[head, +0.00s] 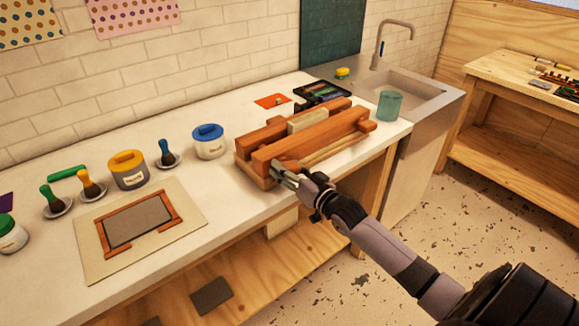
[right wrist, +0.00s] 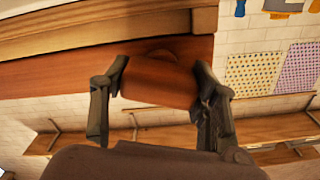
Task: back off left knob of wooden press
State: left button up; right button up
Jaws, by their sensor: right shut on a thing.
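The wooden press (head: 312,138) stands on the white counter, with two reddish-brown beams over a lighter base and a pale block between the beams. Its right knob (head: 368,126) shows at the right end of the front beam. The left knob is mostly covered by my right gripper (head: 281,172) in the head view. In the right wrist view the left knob (right wrist: 158,82) is a reddish-brown cylinder against the beam, between the two fingers of my right gripper (right wrist: 160,92), which is shut on it. My left gripper is in neither view.
Lidded jars (head: 129,170), brushes on small dishes and a framed board (head: 140,222) lie left of the press. A teal cup (head: 389,105) stands right of it, near the sink (head: 405,92). Open floor lies in front of the counter.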

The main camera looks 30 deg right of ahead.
jog(key=shift+r+n, duration=0.3)
jog(key=shift+n, duration=0.8)
jog(key=shift+w+p, duration=0.1)
jog(key=shift+p, duration=0.2)
jog(key=o, duration=1)
jog(key=shift+w+a+f, duration=0.2)
jog(key=shift+f, duration=0.05)
jog(key=shift+o, duration=0.8)
jog(key=shift+s+d, duration=0.1)
jog(key=shift+s, duration=0.05)
jog(key=shift+f, duration=0.1)
